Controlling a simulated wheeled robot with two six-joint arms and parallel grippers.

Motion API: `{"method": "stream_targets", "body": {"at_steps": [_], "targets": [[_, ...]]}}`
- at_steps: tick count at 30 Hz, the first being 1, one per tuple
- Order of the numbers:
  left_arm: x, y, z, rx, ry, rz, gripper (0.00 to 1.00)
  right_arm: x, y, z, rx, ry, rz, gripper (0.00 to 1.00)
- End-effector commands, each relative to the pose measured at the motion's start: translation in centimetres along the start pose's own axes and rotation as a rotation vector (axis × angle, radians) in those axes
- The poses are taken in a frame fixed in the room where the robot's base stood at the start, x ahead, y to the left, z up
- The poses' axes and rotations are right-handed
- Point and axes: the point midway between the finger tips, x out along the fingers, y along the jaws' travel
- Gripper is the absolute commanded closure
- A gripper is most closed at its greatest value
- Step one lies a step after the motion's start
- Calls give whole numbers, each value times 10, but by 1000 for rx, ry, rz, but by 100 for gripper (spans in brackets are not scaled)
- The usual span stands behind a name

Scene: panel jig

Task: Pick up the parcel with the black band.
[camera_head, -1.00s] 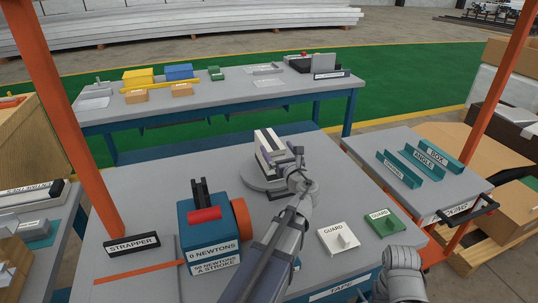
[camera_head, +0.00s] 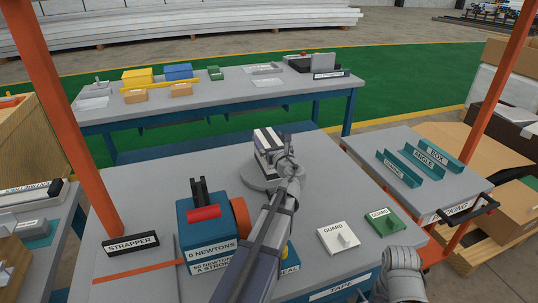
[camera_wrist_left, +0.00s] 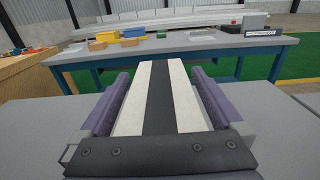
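The parcel (camera_head: 262,140) is a pale block on the round grey turntable (camera_head: 252,182) at the middle of the bench. In the left wrist view, the white parcel (camera_wrist_left: 184,105) has a wide black band (camera_wrist_left: 157,95) running lengthwise over it. My left gripper (camera_head: 272,144) is at the parcel, with one purple finger on each side of it. In the left wrist view, the fingers of the left gripper (camera_wrist_left: 160,88) stand wide apart, with narrow gaps seeming to show beside the parcel. The lower parcel is hidden by the gripper.
A blue strapper (camera_head: 208,235) with a red handle stands left of my left arm. A white guard (camera_head: 338,238) and a green guard (camera_head: 383,221) lie at right. An orange post (camera_head: 75,120) rises at left. The back table (camera_head: 220,95) holds several small items.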

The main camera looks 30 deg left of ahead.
Motion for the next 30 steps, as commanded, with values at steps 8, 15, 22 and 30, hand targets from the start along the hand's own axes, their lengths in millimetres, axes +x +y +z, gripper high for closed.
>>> {"method": "stream_targets", "body": {"at_steps": [8,15,22,30], "targets": [[0,0,0,0,0,0,30,0,0,0,0,0,0,56],[0,0,0,0,0,0,57,0,0,0,0,0,0,56],[-1,0,0,0,0,0,83,0,0,0,0,0,0,56],[-1,0,0,0,0,0,100,0,0,0,0,0,0,56]]}}
